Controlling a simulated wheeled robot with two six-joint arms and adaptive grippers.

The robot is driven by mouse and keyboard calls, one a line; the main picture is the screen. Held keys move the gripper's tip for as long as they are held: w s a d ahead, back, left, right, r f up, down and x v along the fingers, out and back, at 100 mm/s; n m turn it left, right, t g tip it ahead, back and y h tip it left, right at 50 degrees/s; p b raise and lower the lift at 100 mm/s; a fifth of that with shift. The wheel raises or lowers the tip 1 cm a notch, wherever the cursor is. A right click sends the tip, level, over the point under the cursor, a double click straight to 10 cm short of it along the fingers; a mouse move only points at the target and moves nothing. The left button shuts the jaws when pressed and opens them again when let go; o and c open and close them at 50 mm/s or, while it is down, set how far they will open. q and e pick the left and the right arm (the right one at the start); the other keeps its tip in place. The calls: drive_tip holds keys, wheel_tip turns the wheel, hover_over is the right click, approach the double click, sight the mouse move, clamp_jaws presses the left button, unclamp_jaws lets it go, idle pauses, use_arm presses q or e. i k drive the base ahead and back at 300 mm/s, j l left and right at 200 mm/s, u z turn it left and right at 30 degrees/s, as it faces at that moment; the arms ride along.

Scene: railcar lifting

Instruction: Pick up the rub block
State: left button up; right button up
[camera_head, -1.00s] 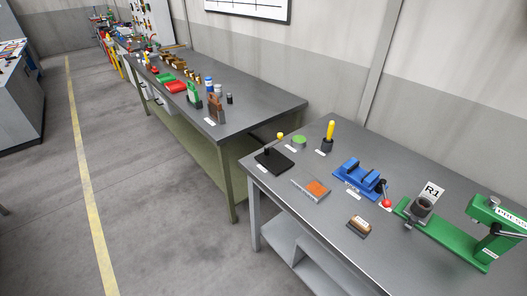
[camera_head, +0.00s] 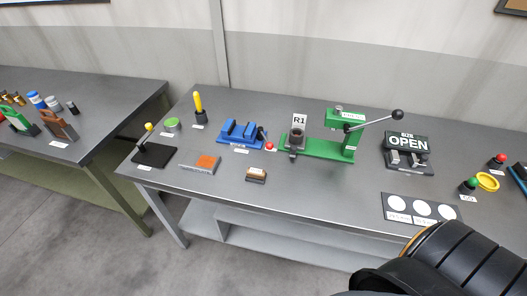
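No label that I can read names the rub block. A small brown block (camera_head: 257,176) with a pale label lies near the front of the grey workbench (camera_head: 320,196). An orange pad (camera_head: 207,162) sits on a flat grey plate (camera_head: 191,167) to its left. On the left table, an upright brown piece (camera_head: 60,125) stands beside a green one (camera_head: 19,124). I cannot tell which of these is the rub block. Neither of my grippers is in view. A black and orange part, likely of my own arm, covers the bottom right corner.
On the workbench stand a blue vise (camera_head: 240,135), a green press (camera_head: 340,147), an OPEN sign (camera_head: 408,143), a black stand (camera_head: 154,154), a yellow-handled tool (camera_head: 198,105) and a plate with white circles (camera_head: 421,208). A gap separates the workbench from the left table (camera_head: 120,100).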

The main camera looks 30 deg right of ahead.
sight(254, 176)
drive_tip(key=z, duration=0.75)
